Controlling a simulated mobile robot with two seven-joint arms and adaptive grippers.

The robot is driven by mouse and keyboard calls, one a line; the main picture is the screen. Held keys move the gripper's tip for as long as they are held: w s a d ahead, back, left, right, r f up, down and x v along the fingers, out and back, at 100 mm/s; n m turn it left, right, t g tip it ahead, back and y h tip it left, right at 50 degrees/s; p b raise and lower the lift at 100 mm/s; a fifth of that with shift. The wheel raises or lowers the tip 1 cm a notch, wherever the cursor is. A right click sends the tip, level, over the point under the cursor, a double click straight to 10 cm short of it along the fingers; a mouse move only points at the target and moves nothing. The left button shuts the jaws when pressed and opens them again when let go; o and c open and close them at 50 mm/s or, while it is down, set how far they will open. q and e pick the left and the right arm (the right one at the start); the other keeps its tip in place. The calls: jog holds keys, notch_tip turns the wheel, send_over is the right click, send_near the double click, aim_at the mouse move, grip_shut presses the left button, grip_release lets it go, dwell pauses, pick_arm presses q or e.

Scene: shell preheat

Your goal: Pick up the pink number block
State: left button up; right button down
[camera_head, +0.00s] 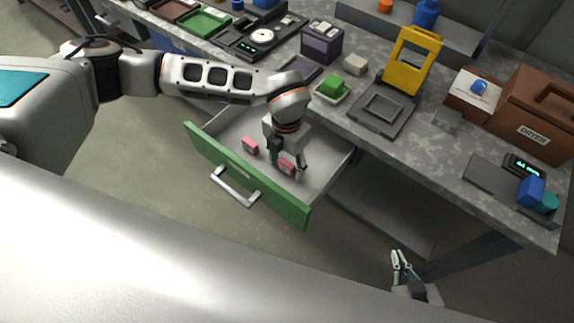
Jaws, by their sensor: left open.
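Two pink blocks lie in the open green-fronted drawer (214,158). One pink block (250,146) lies left of my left gripper, apart from it. The other pink block (286,163) is right at the fingers of my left gripper (287,162), which reaches down into the drawer. That gripper is open, with a finger on each side of this block. Whether the fingers touch it is unclear. No number can be read on either block. My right gripper (402,261) is at the bottom right, low in front of the table, empty with its fingers apart.
The grey table (362,137) runs above the drawer. On it are a green block on a small tray (331,88), a yellow frame stand (411,60), a dark box (321,42), a brown dryer (537,112) and a scale (262,38). The drawer's front and side walls surround my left gripper.

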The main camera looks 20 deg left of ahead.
pick_arm(q)
jog(key=c, duration=1.1)
jog(key=shift+r, duration=0.1)
